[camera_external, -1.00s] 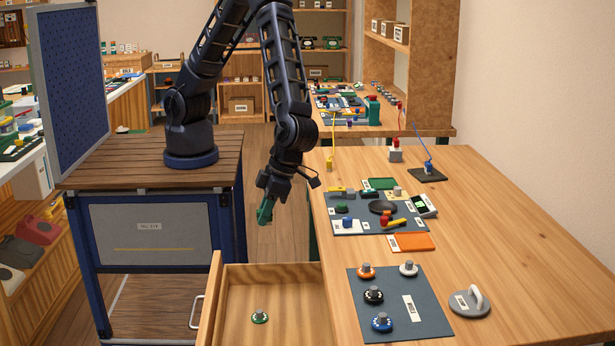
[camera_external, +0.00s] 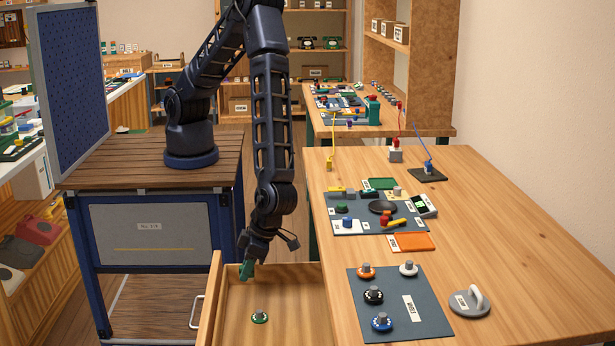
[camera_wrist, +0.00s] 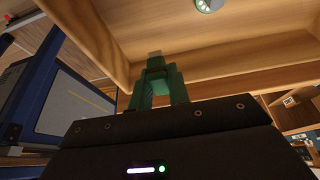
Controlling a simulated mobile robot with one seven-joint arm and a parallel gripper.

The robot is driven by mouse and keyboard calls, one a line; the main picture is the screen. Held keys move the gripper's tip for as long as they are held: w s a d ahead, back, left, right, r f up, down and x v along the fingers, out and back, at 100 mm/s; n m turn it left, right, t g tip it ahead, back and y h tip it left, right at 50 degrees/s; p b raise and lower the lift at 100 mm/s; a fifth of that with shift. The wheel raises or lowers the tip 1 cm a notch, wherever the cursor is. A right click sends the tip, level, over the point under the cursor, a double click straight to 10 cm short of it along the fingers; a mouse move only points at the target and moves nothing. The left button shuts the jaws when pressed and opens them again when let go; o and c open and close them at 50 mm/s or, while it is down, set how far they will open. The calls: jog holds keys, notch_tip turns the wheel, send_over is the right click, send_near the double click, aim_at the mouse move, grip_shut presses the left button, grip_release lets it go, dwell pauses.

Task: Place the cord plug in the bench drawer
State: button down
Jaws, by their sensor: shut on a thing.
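The bench drawer (camera_external: 287,308) is pulled open at the left side of the bench. My gripper points down over the drawer's far left corner. A green and white dial with a grey knob (camera_external: 259,317) sits on the drawer floor, apart from my gripper; it also shows at the top of the wrist view (camera_wrist: 207,4).
The wooden bench (camera_external: 520,255) is to the right of the drawer. It bears a dark mat (camera_external: 428,325) with several knobbed dials, a grey disc with a handle (camera_external: 470,303), an orange tray (camera_external: 412,242) and phone parts. Most of the drawer floor is bare.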

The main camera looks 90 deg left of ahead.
aim_at(243, 299)
jog(key=shift+f, duration=3.05)
jog(key=shift+f, duration=0.15)
jog(key=c, duration=1.3)
grip_release()
jog(key=shift+c, duration=0.2)
